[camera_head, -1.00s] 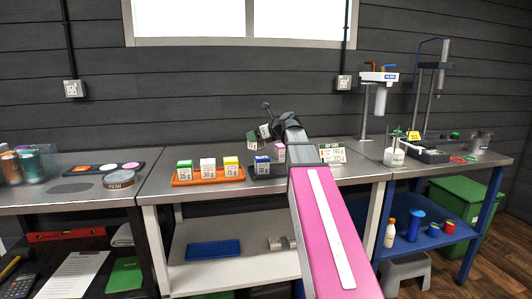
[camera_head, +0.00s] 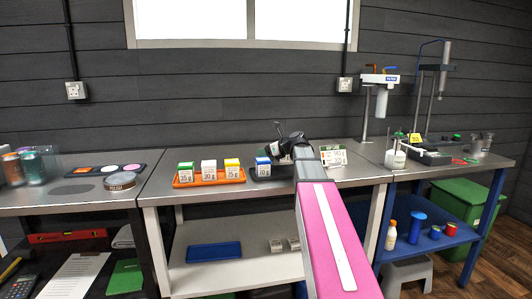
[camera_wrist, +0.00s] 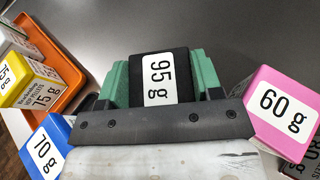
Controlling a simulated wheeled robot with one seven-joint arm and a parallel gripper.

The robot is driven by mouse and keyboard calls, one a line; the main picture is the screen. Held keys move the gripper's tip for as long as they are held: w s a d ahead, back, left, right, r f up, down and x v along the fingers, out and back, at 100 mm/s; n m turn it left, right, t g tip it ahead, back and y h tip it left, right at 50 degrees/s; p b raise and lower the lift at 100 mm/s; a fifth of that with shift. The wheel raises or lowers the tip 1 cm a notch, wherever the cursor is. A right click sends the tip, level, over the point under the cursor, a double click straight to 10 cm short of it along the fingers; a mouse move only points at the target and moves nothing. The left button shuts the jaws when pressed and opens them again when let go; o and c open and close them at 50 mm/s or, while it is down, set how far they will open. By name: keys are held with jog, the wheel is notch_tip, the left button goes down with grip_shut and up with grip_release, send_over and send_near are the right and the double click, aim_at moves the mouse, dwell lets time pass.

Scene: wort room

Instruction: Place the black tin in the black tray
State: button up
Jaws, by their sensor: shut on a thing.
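The black tin (camera_wrist: 172,64) has a white label reading 95 g. It sits between the green fingers of my gripper (camera_wrist: 163,83), which is shut on it. In the head view my gripper (camera_head: 289,150) is low over the right part of the black tray (camera_head: 256,179); my arm hides much of this. A blue tin (camera_head: 263,167) stands in the tray's left part and shows at the lower left of the wrist view (camera_wrist: 45,145). A pink tin (camera_wrist: 278,106), labelled 60 g, is on the other side of my gripper. I cannot tell whether the black tin touches the tray.
An orange tray (camera_head: 210,181) with green, white-topped and yellow tins stands left of the black tray. A printed card (camera_head: 333,155) stands to the right. A round tin (camera_head: 120,181) is on the left table. The bench between card and dispenser (camera_head: 379,78) is mostly clear.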

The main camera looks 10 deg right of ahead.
jog(key=o, duration=0.7)
jog(key=shift+f, duration=0.1)
